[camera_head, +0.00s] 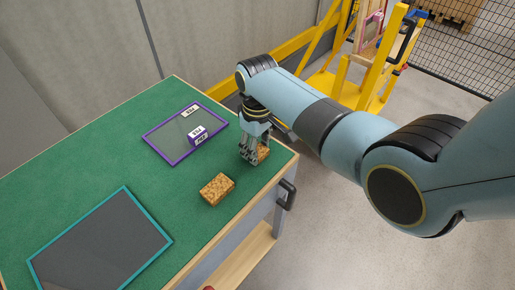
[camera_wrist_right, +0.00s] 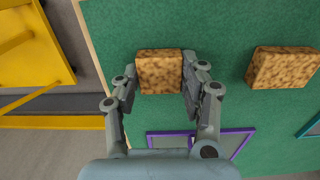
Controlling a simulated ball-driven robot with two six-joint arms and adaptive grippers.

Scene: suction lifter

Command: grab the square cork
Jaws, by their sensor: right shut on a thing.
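The square cork (camera_wrist_right: 159,71) is a speckled brown block between the two fingers of my right gripper (camera_wrist_right: 160,88) in the right wrist view. In the head view the right gripper (camera_head: 254,155) points down at the table's right side, shut on the square cork (camera_head: 264,153), which is partly hidden by the fingers. A second, longer cork block (camera_head: 217,189) lies on the green table nearer the front; it also shows at the right of the wrist view (camera_wrist_right: 283,67). My left gripper is not in view.
The green table (camera_head: 110,160) bears a purple-framed panel (camera_head: 165,151) with a small purple-and-white labelled box (camera_head: 198,135) on it. A teal-framed panel (camera_head: 100,245) lies front left. A dark handle (camera_head: 287,194) is on the table's right side. Yellow frames (camera_head: 366,75) stand behind.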

